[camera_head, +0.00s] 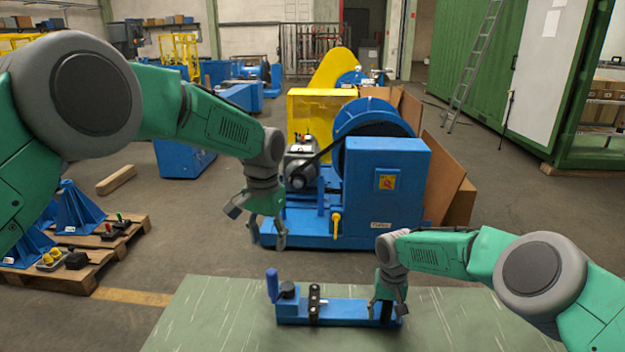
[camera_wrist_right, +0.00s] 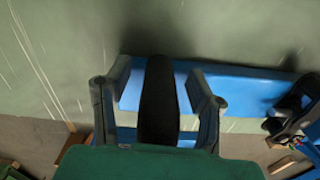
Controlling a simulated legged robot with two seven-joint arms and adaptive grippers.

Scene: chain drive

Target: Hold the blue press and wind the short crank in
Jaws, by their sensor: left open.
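The blue press (camera_head: 340,312) lies along the green tabletop, with a black clamp-like part across its middle. At its left end is a short crank with an upright blue handle (camera_head: 272,284) beside a dark hub (camera_head: 289,290). My right gripper (camera_head: 387,303) is over the press's right end. In the right wrist view its fingers (camera_wrist_right: 160,88) stand on either side of a black upright post (camera_wrist_right: 158,105), with gaps showing on both sides. My left gripper (camera_head: 258,228) is open and empty, pointing down, above and behind the crank handle.
The green tabletop (camera_head: 215,310) is clear to the left of the press. Behind it on the floor stands a large blue machine (camera_head: 385,180). A wooden pallet (camera_head: 95,265) with blue brackets and small parts lies at the left.

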